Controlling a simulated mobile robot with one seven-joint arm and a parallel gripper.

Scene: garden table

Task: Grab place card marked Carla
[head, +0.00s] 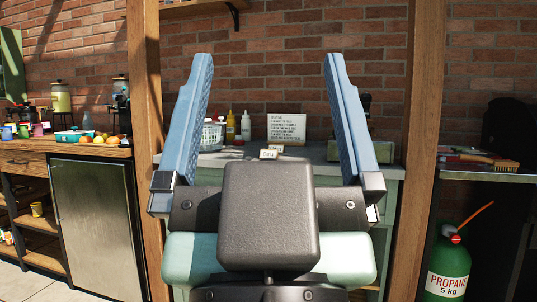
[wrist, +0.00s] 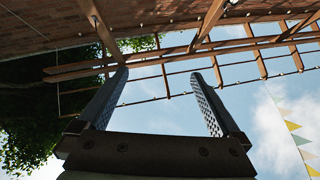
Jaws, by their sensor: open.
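My gripper (head: 268,58) is in the middle of the head view with its two blue fingers pointing up, wide apart. It is open and nothing is between the fingers. It also shows open in the wrist view (wrist: 160,75), against beams and sky. A small pale place card (head: 268,154) stands on the grey counter beyond my gripper, seen low between the fingers. Its writing is tiny and seems to read Carla. Another small pale card (head: 277,147) shows just behind it. The gripper is apart from both cards. No card shows in the wrist view.
A larger lettered sign (head: 287,128) stands behind the cards. Yellow and white bottles (head: 231,126) and a white basket (head: 212,135) are left of them. Wooden posts (head: 147,150) (head: 413,150) flank the counter (head: 322,151). A propane cylinder (head: 447,268) stands right.

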